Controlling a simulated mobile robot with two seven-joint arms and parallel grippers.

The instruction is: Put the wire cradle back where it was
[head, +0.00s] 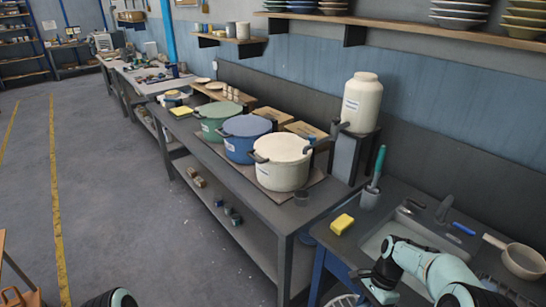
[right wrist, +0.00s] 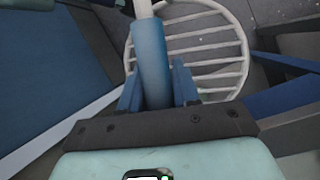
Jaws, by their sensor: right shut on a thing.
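In the right wrist view my right gripper (right wrist: 157,90) is shut on a blue sleeve-like handle between its two blue fingers. A white rod continues from the handle at the top. The wire cradle (right wrist: 215,45), a round white grid of parallel bars, shows beyond the fingers and seems joined to this handle, though the joint is hidden. In the head view a bit of the white wire (head: 346,300) shows at the bottom edge. My right gripper (head: 375,285) is there at the front edge of the sink counter, pointing down. My left gripper is not in view.
The sink counter (head: 400,190) holds a yellow sponge (head: 342,223), a brush in a holder (head: 370,192) and a pan (head: 522,260). The dark bench to its left carries green, blue and cream pots (head: 282,165). The grey floor (head: 120,200) at left is mostly clear.

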